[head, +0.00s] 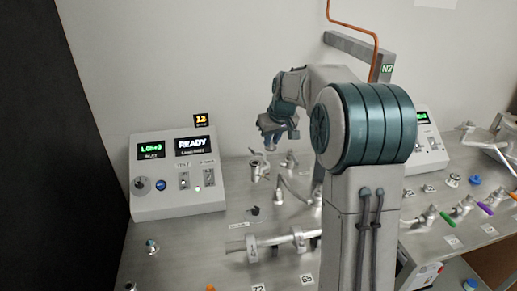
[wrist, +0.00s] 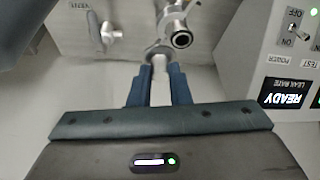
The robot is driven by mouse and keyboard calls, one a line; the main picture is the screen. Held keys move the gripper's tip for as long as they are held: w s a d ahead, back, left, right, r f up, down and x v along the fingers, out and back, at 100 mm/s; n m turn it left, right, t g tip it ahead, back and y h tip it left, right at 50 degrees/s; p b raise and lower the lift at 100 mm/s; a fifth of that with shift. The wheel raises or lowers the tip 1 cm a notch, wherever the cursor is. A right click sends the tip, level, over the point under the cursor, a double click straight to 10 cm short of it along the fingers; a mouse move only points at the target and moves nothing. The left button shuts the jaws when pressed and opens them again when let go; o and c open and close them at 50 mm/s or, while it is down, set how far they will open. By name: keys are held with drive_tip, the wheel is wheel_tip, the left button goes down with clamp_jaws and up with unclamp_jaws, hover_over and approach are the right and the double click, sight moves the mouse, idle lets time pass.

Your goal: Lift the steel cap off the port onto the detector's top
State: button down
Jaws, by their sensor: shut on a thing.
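The detector (head: 175,190) is the grey box at left in the head view, with a lit READY screen. Its front also shows at the right of the wrist view (wrist: 294,85). My gripper (head: 268,149) points down over the bench, right of the detector. In the wrist view its blue fingers (wrist: 160,72) are shut on a pale steel piece, which appears to be the cap (wrist: 160,62). A steel port fitting with a dark round mouth (wrist: 181,40) stands just beyond the fingertips; it also shows below my gripper in the head view (head: 257,165). I cannot tell whether the cap touches the port.
A small valve (wrist: 110,33) stands left of the port in the wrist view. A horizontal steel pipe (head: 270,243) lies nearer on the bench. A copper tube (head: 375,50) rises at the back.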

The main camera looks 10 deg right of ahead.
drive_tip(key=s+d+r+p, duration=0.1)
drive_tip(key=s+d+r, duration=0.2)
drive_tip(key=d+r, duration=0.2)
drive_tip(key=shift+p+v, duration=0.3)
drive_tip(key=shift+v, duration=0.65)
drive_tip(key=shift+s+a+f, duration=0.1)
